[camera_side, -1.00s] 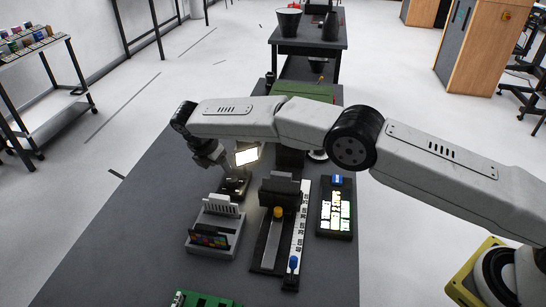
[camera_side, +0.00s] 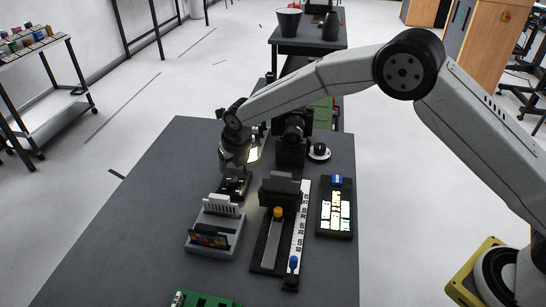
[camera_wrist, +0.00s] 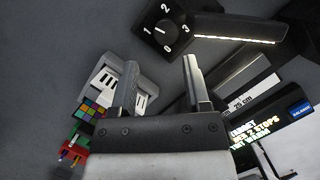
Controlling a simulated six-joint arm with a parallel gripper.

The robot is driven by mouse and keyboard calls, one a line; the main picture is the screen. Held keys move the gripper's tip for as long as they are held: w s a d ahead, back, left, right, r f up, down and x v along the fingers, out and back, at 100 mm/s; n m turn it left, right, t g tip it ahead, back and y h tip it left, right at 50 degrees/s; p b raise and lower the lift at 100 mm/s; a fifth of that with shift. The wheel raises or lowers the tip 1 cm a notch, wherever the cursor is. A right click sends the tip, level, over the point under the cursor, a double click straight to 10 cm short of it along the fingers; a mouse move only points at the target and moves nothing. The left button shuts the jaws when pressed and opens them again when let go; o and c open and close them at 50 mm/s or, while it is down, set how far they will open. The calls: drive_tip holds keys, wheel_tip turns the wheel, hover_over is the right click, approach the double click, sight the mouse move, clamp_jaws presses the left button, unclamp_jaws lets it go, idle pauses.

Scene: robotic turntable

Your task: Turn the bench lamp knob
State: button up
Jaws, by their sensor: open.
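The bench lamp knob (camera_wrist: 165,28) is a black dial in the wrist view, on a dark square base marked 0, 1, 2 and 3. The lit lamp head (camera_wrist: 236,39) is a glowing strip to its right; it also glows in the side view (camera_side: 254,153). My gripper (camera_wrist: 160,62) is open and empty, its two fingers apart, with the knob beyond the tips and not between them. In the side view my gripper (camera_side: 235,166) points down above the dark lamp base (camera_side: 233,187), hiding part of the lamp. The exact gap is unclear.
A grey rack (camera_side: 213,232) with a white slotted part and coloured squares stands in front of the lamp. A slide rail with a scale (camera_side: 301,226) and a lit display box (camera_side: 336,209) stand to the right. The table's left side (camera_side: 130,220) is clear.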

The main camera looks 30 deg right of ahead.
sight(232, 179)
drive_tip(key=shift+s+d+r+n+t+y, duration=0.2)
drive_tip(key=shift+s+d+n, duration=0.15)
drive_tip(key=shift+n, duration=0.3)
drive_tip(key=shift+s+d+r+n+t+y, duration=0.1)
drive_tip(key=shift+s+d+n+t+y, duration=0.15)
drive_tip(key=shift+n, duration=0.4)
drive_tip(key=shift+f, duration=0.15)
drive_tip(key=shift+x, duration=3.85)
clamp_jaws()
